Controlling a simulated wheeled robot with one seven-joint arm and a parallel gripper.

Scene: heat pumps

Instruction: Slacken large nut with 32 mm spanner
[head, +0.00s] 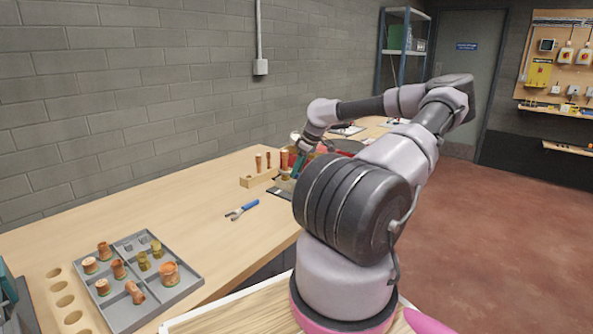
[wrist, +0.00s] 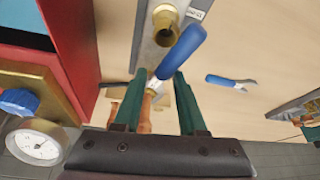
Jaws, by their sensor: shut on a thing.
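My gripper (wrist: 158,78) has green fingers on either side of a blue-handled spanner (wrist: 182,50) and is shut on it. The blue handle slants up to the right beyond the fingertips; its jaw end is hard to make out. A brass nut or fitting (wrist: 166,25) sits on a grey bracket just beyond the fingertips, with the handle close to it. I cannot tell whether the spanner touches it. In the head view my gripper (head: 298,163) is at the far part of the bench, partly hidden by my arm. Another blue-handled spanner (wrist: 230,81) lies on the bench, also seen in the head view (head: 243,210).
A wooden block (head: 258,178) with upright copper pieces stands near my gripper. A grey tray (head: 190,284) of copper and brass fittings lies at the front left. A red frame (wrist: 75,50) and a pressure gauge (wrist: 40,142) are close on the left.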

